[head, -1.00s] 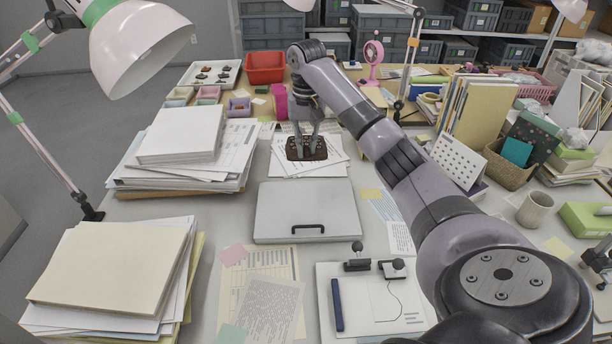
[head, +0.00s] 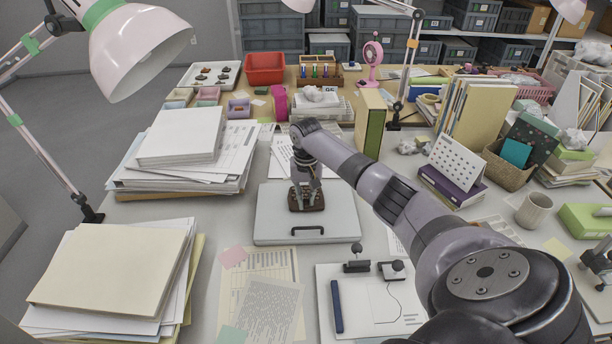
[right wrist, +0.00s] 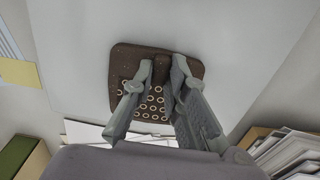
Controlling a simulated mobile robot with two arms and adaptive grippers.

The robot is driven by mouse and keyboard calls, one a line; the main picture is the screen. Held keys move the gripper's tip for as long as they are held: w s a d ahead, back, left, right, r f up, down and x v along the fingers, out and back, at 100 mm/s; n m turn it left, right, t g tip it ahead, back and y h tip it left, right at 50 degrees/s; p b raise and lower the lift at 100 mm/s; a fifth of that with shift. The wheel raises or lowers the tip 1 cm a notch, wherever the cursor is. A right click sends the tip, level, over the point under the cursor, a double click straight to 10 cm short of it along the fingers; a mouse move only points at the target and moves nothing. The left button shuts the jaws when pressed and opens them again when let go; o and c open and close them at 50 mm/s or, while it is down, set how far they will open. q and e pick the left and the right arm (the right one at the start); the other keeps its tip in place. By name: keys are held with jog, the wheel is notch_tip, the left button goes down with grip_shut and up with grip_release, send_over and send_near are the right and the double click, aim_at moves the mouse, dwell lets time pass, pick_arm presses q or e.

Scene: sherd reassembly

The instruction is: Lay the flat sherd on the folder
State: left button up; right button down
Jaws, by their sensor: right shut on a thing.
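The flat sherd (head: 308,205) is a dark brown, roughly square piece with several pale rings. The folder (head: 340,218) is a flat light grey case with a black handle at its near edge. My right gripper (head: 306,190) is shut on a raised part of the sherd. It holds the sherd level over the far middle of the folder; I cannot tell whether it touches. In the right wrist view, the sherd (right wrist: 128,60) shows between and beyond the fingers (right wrist: 160,78), over a plain pale surface. My left gripper is not in view.
Paper stacks (head: 180,150) stand to the left. A clipboard (head: 370,310) with a blue pen and small black stands lies in front. A green-spined box file (head: 371,120) and a purple book with a calendar (head: 458,160) stand to the right. The folder's top is otherwise clear.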

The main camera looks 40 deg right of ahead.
aim_at(306, 201)
jog(key=shift+f, duration=0.1)
jog(key=c, duration=1.6)
grip_release()
notch_tip(306, 201, up, 12)
jog(key=shift+r, duration=0.1)
